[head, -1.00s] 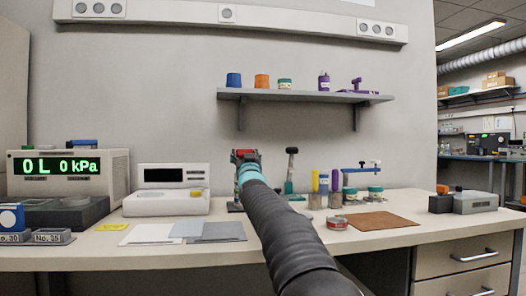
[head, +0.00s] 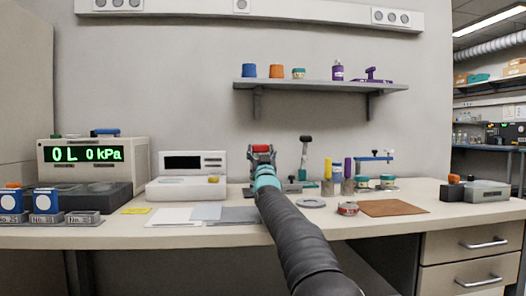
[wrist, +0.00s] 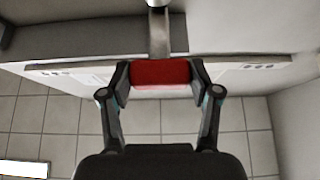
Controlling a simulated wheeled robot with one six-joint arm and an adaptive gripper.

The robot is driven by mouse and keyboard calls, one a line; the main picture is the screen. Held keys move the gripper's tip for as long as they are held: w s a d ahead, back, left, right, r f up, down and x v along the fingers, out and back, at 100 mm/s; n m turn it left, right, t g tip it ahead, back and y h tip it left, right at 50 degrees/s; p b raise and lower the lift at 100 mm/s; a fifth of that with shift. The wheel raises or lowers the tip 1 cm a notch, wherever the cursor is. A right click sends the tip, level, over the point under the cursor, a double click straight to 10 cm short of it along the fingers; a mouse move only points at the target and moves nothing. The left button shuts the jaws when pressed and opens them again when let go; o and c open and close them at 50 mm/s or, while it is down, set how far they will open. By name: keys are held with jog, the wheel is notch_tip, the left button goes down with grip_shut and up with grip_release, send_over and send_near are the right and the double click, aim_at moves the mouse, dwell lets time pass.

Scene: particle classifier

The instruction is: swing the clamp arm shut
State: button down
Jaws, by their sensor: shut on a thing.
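My gripper (head: 262,156) is shut on a red grip (head: 261,148) above the bench, in the middle of the head view. In the wrist view my gripper (wrist: 160,80) has one finger at each end of the red grip (wrist: 160,72). A metal bar (wrist: 159,35) runs from the grip toward the top of the picture; this looks like the clamp arm. Its base and pivot are largely hidden behind my gripper and arm in the head view, so its exact angle cannot be told.
A black-knobbed upright lever (head: 305,148) stands just right of my gripper. A grey ring (head: 310,203), a small tin (head: 347,209) and a brown mat (head: 394,208) lie on the bench. A white device (head: 186,187) stands to the left. A shelf (head: 320,86) is above.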

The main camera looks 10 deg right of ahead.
jog(key=c, duration=0.5)
grip_release()
jog(key=shift+w+f, duration=0.35)
jog(key=shift+f, duration=0.45)
jog(key=shift+c, duration=0.2)
jog(key=o, duration=0.3)
jog(key=shift+w+f, duration=0.1)
jog(key=shift+w, duration=0.05)
jog(key=shift+s+r, duration=0.2)
jog(key=shift+r, duration=0.15)
jog(key=shift+s, duration=0.15)
jog(key=s, duration=1.2)
jog(key=shift+s+f, duration=0.35)
jog(key=shift+d, duration=0.2)
